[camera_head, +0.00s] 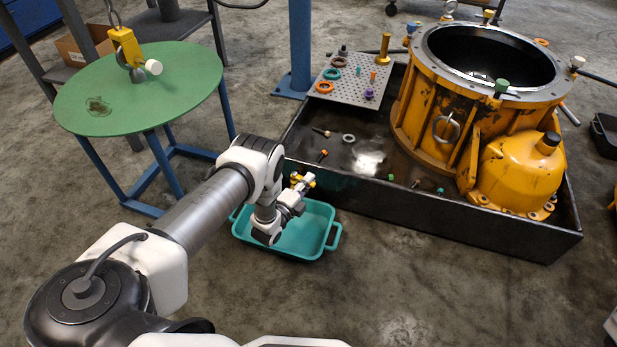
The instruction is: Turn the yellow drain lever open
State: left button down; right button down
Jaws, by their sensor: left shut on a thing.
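The yellow drain lever (309,179) is a small yellow piece at the front left wall of the black tray, above the teal pan (322,246). My left gripper (299,186) reaches over the pan to the lever and is shut on it. The fingers cover part of the lever, and its exact angle is too small to tell. My right gripper is not in view.
The black tray (480,232) holds a large yellow transmission housing (420,112), a perforated plate (342,88) with rings and plugs, and loose small parts. A green round table (185,85) stands left. A blue post (300,40) rises behind the tray.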

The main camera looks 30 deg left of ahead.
pick_arm(q)
jog(key=shift+s+m+g+h+p, duration=0.15)
jog(key=shift+s+m+h+p, duration=0.2)
jog(key=shift+m+h, duration=0.75)
jog(key=shift+s+m+g+h+p, duration=0.25)
jog(key=shift+m+h, duration=0.35)
jog(key=shift+h, duration=1)
jog(key=shift+s, duration=0.15)
jog(key=c, duration=1.2)
grip_release()
jog(key=shift+a, duration=0.1)
